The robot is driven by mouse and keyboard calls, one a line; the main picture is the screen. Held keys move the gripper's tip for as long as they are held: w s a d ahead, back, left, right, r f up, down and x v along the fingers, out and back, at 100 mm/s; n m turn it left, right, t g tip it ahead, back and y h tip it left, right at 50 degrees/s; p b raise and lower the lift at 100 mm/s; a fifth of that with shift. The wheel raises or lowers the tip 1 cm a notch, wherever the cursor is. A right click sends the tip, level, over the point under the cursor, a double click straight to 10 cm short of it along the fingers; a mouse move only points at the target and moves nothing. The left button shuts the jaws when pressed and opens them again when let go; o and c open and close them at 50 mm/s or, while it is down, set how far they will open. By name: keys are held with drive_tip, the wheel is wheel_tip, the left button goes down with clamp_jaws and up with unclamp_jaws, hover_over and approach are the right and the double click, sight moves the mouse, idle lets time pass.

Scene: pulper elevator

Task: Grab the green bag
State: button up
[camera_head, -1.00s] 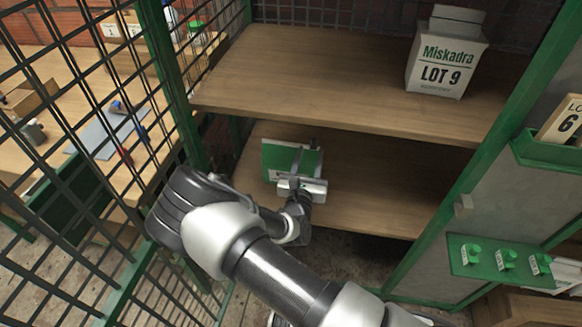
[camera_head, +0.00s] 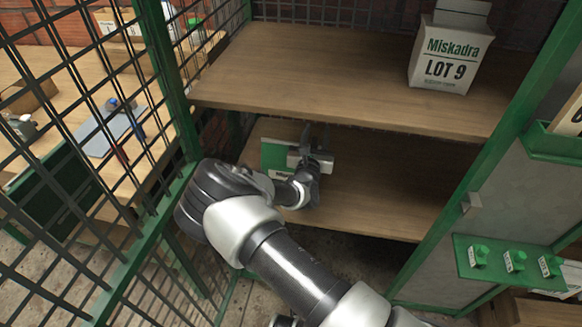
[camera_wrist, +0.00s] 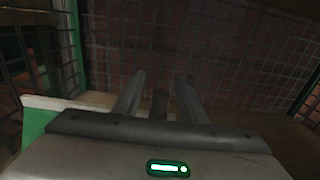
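The green bag (camera_head: 278,154) stands on the lower wooden shelf, toward its left side. Its right part is hidden behind my gripper (camera_head: 307,132), which reaches over the shelf at the bag's right side. In the wrist view, a green side with a pale top edge (camera_wrist: 38,118) shows at the left, beside the gripper body. The two fingers of my gripper (camera_wrist: 158,80) are apart there. A small dark upright shape shows between them, and I cannot tell what it is. Whether the fingers touch the bag is not clear.
The upper shelf (camera_head: 340,80) overhangs the lower shelf (camera_head: 385,190) and carries a white LOT 9 box (camera_head: 445,55). A green mesh panel (camera_head: 75,130) stands at the left. A green-framed panel with a knob rack (camera_head: 510,262) stands at the right. The lower shelf's right part is clear.

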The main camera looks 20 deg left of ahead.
clamp_jaws()
idle(1.3)
